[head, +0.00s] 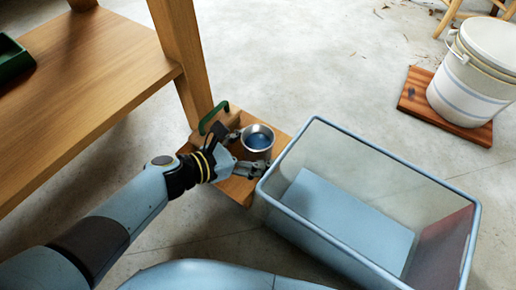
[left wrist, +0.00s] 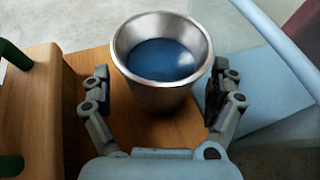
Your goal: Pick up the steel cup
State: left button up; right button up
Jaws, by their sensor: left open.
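The steel cup (head: 257,140) stands upright on a small wooden board (head: 237,188) on the floor. It has a blue inside and also shows in the left wrist view (left wrist: 163,97). My left gripper (head: 245,154) is open at the cup. In the left wrist view its fingers (left wrist: 158,97) are on either side of the cup, with a visible gap on the left; on the right I cannot tell whether the finger touches. My right gripper is not in view.
A clear bin with a blue rim (head: 397,189) stands close to the right of the cup. A green handle (head: 214,116) on a wooden block is just left of it. A wooden bench (head: 90,75) is at left, a white bucket (head: 470,85) on a board at upper right.

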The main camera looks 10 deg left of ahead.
pick_arm(q)
jog(key=c, duration=1.5)
jog(key=shift+o, duration=0.2)
jog(key=shift+r, duration=0.1)
